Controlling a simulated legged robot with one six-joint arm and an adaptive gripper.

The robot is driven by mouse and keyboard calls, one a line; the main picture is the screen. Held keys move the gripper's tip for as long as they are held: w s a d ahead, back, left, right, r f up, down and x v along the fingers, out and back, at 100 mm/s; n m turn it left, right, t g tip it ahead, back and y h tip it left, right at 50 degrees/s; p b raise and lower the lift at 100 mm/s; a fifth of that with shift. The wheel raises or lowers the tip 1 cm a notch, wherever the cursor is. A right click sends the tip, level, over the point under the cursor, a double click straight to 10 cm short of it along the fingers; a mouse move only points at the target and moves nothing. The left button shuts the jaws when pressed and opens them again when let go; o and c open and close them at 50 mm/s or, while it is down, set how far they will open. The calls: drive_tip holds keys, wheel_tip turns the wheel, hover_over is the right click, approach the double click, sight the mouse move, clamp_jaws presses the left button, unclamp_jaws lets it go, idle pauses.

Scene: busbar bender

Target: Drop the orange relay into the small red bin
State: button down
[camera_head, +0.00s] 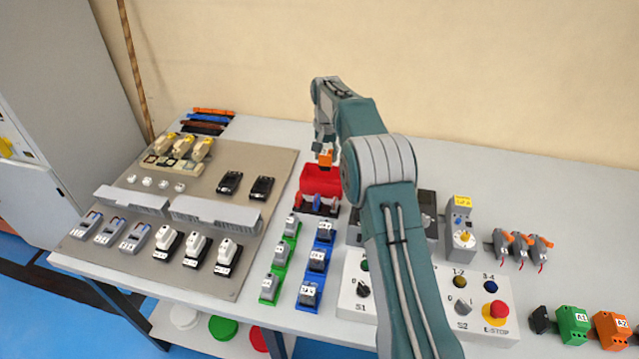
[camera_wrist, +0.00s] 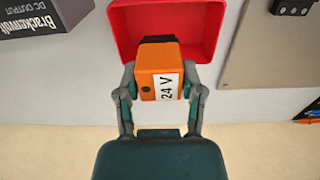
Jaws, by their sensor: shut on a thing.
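The orange relay (camera_wrist: 158,74), with a white "24 V" label, is held between the two fingers of my gripper (camera_wrist: 160,92). In the head view the relay (camera_head: 325,159) shows as a small orange block at the end of my arm. The small red bin (camera_head: 321,181) stands on the table at the back, right of the grey-brown board. In the wrist view the red bin (camera_wrist: 122,30) lies beyond the relay, whose far end overlaps the bin opening. My gripper (camera_head: 325,152) appears above the bin's rear edge. I cannot tell the exact height.
A rack with small coloured parts (camera_head: 317,206) stands in front of the bin. The board (camera_head: 140,192) with mounted devices is at left. Relays on green and blue bases (camera_head: 316,262) and a control box (camera_head: 350,295) stand in front. The back wall is close behind.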

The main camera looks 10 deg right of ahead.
sight(328, 167)
drive_tip(key=f, duration=0.1)
drive_tip(key=d+f, duration=0.1)
drive_tip(key=f, duration=0.2)
drive_tip(key=shift+d, duration=0.4)
drive_tip(key=shift+f, duration=0.35)
drive_tip(key=shift+a, duration=0.55)
drive_tip(key=shift+c, duration=1.3)
unclamp_jaws()
drive_tip(key=shift+o, duration=0.6)
drive_tip(key=shift+d, duration=0.4)
